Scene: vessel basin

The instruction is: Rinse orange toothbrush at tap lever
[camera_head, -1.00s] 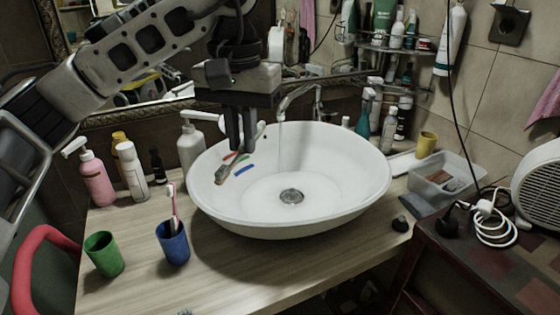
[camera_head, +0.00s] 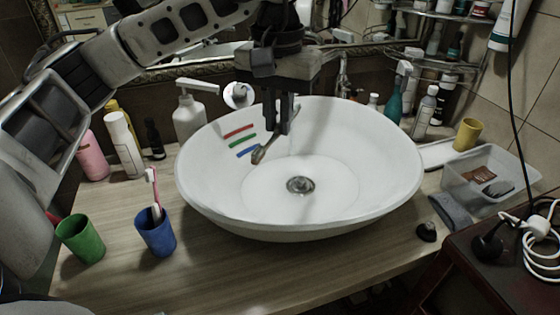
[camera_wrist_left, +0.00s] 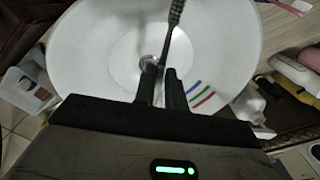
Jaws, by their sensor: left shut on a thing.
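My left gripper (camera_head: 277,128) points down over the white basin (camera_head: 390,195) and is shut on a thin toothbrush. Its brownish head end (camera_head: 258,154) slants down to the left, close to the basin's inner left wall. Its orange colour is hard to make out. In the left wrist view the toothbrush (camera_wrist_left: 175,15) runs up from between the fingertips (camera_wrist_left: 160,78), dark against the basin (camera_wrist_left: 95,40). The tap is mostly hidden behind my left gripper in the head view, and I cannot make out its lever or any water. My right gripper is not in view.
A blue cup (camera_head: 156,238) with a pink-and-white toothbrush (camera_head: 153,190) and a green cup (camera_head: 80,240) stand at the left. A white pump bottle (camera_head: 187,118) stands behind the basin. A clear tray (camera_head: 470,200) and yellow cup (camera_head: 467,134) stand at the right.

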